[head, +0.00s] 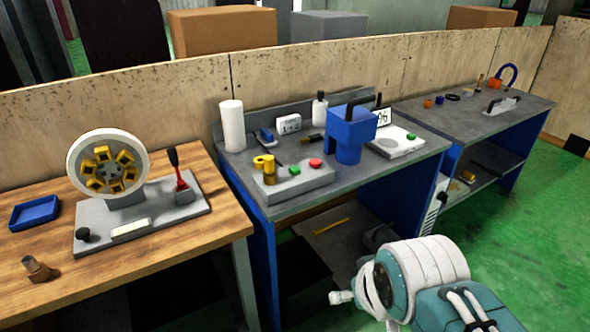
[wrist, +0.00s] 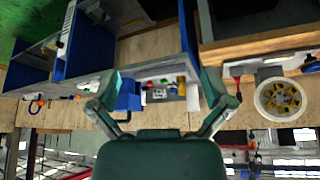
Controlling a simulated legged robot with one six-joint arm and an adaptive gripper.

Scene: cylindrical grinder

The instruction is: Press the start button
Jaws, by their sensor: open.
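A green button (head: 294,170) and a red button (head: 315,163) sit on a low grey box (head: 290,187) on the middle bench, beside a yellow part (head: 266,169). A second green button (head: 411,136) is on a pale base right of a blue machine (head: 349,132). No button label is readable, so I cannot tell which is start. My gripper (wrist: 157,97) is open and empty in the wrist view, its fingers spread wide. That view looks upside down, with the benches beyond the fingers. In the head view my arm is at lower right, apart from the buttons.
A wooden table (head: 200,243) at left bears a round chuck with yellow jaws (head: 108,168) and a red lever (head: 181,178). A white cylinder (head: 232,126) and small bottle (head: 320,109) stand behind the box. Another bench (head: 474,117) is at right. Green floor is clear at right.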

